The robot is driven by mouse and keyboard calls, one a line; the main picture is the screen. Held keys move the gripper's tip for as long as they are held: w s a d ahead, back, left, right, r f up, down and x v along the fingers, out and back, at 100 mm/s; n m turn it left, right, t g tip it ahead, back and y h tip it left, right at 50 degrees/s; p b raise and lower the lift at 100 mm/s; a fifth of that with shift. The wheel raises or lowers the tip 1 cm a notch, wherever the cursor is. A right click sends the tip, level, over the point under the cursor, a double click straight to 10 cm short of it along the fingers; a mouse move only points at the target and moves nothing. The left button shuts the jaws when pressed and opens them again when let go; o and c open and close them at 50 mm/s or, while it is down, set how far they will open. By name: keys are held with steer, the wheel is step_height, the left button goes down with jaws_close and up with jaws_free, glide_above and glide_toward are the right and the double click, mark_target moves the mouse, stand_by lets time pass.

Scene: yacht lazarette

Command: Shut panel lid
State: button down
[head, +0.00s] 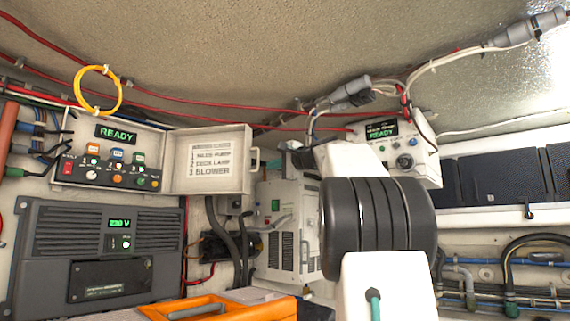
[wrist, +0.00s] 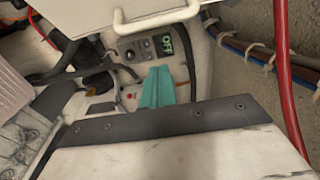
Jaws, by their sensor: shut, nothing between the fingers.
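The left panel box (head: 110,176) is on the left in the head view, its face showing knobs, switches and a green READY display. Its pale lid (head: 208,178) stands open to the right, showing a printed list, with a handle (head: 256,160) on its right edge. In the wrist view, my gripper's teal fingers (wrist: 157,76) are shut and empty. Past them is a grey control face with a knob and a green OFF display (wrist: 167,45). A white handle (wrist: 150,24) on a pale edge crosses the top; I cannot tell if it is this lid's.
A grey 23.0 V unit (head: 100,250) sits below the panel, and an orange case (head: 215,307) lies low in front. A second READY box (head: 402,150) is at right. Red cables and hoses run along the walls; a red cable (wrist: 284,80) shows close in the wrist view.

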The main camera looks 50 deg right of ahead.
steer(key=a, duration=0.4)
steer(key=shift+s, duration=0.3)
